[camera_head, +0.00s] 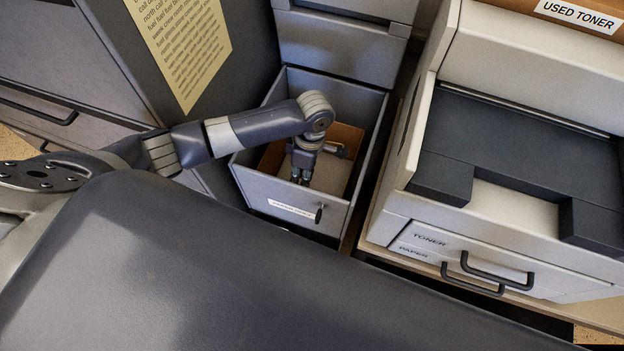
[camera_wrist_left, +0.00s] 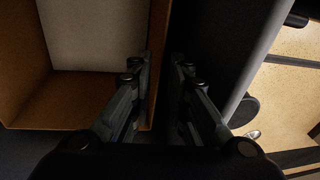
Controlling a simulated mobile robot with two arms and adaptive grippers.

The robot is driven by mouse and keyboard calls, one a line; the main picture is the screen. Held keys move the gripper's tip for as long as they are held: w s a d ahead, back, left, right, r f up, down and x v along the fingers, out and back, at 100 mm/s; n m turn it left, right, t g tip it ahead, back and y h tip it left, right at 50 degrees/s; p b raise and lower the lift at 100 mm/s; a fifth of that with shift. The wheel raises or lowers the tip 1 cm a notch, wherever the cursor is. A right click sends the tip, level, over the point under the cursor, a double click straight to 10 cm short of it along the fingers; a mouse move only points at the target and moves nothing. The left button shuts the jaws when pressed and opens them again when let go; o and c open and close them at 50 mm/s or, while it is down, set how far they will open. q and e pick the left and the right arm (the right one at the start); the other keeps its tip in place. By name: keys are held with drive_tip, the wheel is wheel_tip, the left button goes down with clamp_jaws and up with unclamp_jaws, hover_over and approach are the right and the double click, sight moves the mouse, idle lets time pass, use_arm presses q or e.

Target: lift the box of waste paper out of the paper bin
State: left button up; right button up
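The paper bin (camera_head: 338,217) is a grey pulled-out drawer with a small label and a dark knob on its front. Inside it sits the box of waste paper (camera_head: 347,135), an open brown carton with pale paper in it; it also shows in the left wrist view (camera_wrist_left: 75,96). My left gripper (camera_head: 301,178) points down into the bin near its front. In the left wrist view the left gripper (camera_wrist_left: 156,72) is open, with one finger inside the box and the other outside, the thin box wall between them. A gap shows beside the outer finger. My right gripper is out of view.
A pale printer (camera_head: 520,220) with toner and paper drawers stands close on the right. Grey cabinets (camera_head: 60,120) stand on the left, with a yellow notice (camera_head: 185,40) on a dark panel. The bin walls leave little room around the box.

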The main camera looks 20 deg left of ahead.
use_arm(q)
drive_tip(key=f, duration=0.4)
drive_tip(key=shift+s+a+f, duration=0.1)
drive_tip(key=shift+s+f, duration=0.1)
drive_tip(key=shift+s, duration=0.15)
clamp_jaws()
drive_tip(key=shift+r, duration=0.1)
